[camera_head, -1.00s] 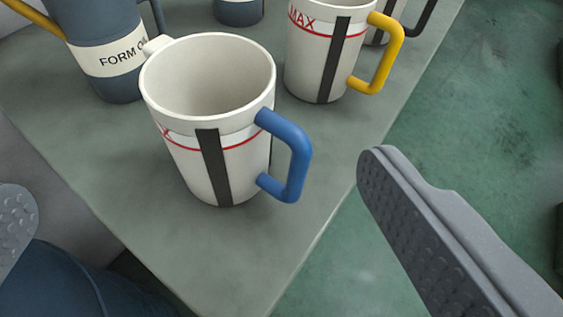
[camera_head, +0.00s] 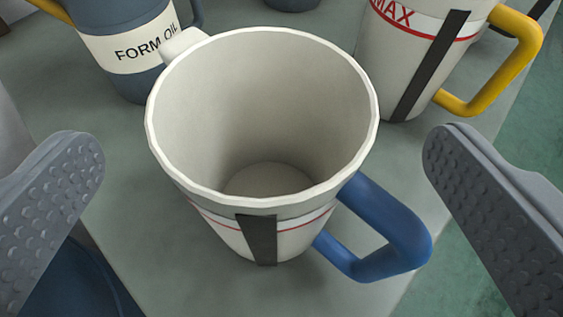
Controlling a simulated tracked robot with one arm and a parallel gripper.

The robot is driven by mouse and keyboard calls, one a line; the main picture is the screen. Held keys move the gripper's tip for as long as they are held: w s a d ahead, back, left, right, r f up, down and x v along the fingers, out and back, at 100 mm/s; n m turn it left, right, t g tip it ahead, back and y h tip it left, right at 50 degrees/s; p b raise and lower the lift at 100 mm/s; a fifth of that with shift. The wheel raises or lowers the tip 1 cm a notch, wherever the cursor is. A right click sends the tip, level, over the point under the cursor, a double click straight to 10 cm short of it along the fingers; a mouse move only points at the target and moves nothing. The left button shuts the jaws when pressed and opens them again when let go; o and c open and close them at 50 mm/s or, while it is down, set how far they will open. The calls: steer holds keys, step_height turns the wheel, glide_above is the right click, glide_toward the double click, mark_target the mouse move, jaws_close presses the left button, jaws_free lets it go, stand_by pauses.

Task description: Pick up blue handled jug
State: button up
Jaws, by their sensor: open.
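The blue-handled jug (camera_head: 215,205) stands upright on the grey-green table, with its open mouth towards me. It is cream with a red line and a dark vertical strip, and it looks empty inside. Its blue handle (camera_head: 395,235) sticks out to the lower right, and a short spout points to the upper left. My gripper (camera_head: 262,165) is open, with one finger to the left of the jug and one to the right beyond the handle. Both fingers appear apart from the jug.
A yellow-handled cream jug (camera_head: 415,50) stands close behind at the right. A blue-grey jug labelled FORM OIL (camera_head: 135,40) stands behind at the left. Part of another dark vessel (camera_head: 292,4) shows at the top. The table (camera_head: 160,285) ends at the right above a green floor.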

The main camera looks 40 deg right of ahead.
mark_target(264, 72)
steer(key=x, duration=0.4)
steer(key=shift+w+d+f, duration=0.15)
steer(key=shift+w+f, duration=0.1)
steer(key=shift+w, duration=0.05)
steer(key=c, duration=1.3)
